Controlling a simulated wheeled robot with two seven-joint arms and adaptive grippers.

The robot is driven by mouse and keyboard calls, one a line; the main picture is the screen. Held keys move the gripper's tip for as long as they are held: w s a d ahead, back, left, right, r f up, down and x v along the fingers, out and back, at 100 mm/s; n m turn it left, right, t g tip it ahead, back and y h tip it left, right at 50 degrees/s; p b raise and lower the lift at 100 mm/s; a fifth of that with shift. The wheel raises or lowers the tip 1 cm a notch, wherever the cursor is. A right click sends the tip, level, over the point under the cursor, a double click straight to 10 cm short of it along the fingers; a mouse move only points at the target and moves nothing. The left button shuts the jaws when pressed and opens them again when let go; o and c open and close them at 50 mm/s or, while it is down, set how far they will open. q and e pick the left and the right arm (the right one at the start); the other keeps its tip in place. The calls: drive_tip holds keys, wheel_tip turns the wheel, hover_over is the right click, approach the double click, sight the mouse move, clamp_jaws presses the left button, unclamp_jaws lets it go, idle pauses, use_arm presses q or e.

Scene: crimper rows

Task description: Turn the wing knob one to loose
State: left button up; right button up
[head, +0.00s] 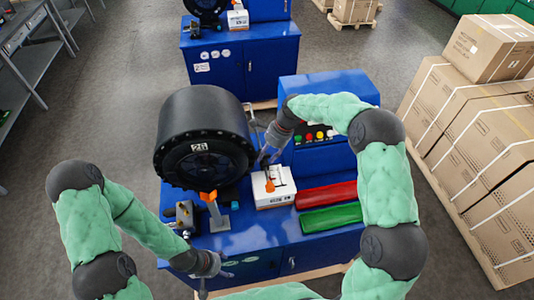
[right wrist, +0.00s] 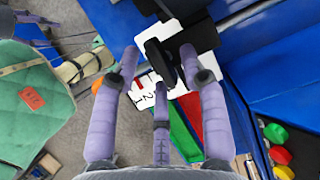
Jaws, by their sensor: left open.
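A white box (head: 273,188) with a dial face stands on the blue bench in the head view. In the right wrist view its white face (right wrist: 143,92) shows the numerals 1 and 2 and a red mark. A black wing-shaped knob (right wrist: 160,62), probably wing knob one, shows over it. My right gripper (head: 268,158) is above the white box; in the right wrist view (right wrist: 160,58) its fingers are spread on either side of the black knob, with gaps visible. Contact cannot be told. My left gripper (head: 205,278) is open and empty near the bench's front edge.
A large black drum (head: 203,105) stands left of the box. An orange-tipped lever (head: 209,199) rises in front of it. A red tray (head: 326,195) and green tray (head: 330,218) lie right of the box. A control panel with coloured buttons (head: 320,136) stands behind.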

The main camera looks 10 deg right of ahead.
clamp_jaws()
drive_tip(key=n, duration=0.2)
drive_tip(key=n+g, duration=0.1)
drive_tip(key=n, duration=0.1)
drive_tip(key=shift+w+g, duration=0.2)
drive_tip(key=shift+g, duration=0.1)
drive_tip(key=n, duration=0.1)
drive_tip(key=n+g, duration=0.1)
drive_tip(key=n, duration=0.1)
drive_tip(key=n+h, duration=0.1)
drive_tip(key=shift+w, duration=0.25)
drive_tip(key=n, duration=0.2)
drive_tip(key=n+g+h, duration=0.1)
drive_tip(key=n, duration=0.2)
drive_tip(key=shift+w+a+g, duration=0.15)
drive_tip(key=shift+g, duration=0.15)
drive_tip(key=n+h, duration=0.2)
drive_tip(key=n, duration=0.2)
drive_tip(key=shift+w+a+n, duration=0.1)
drive_tip(key=shift+a+n, duration=0.05)
drive_tip(key=shift+n, duration=0.25)
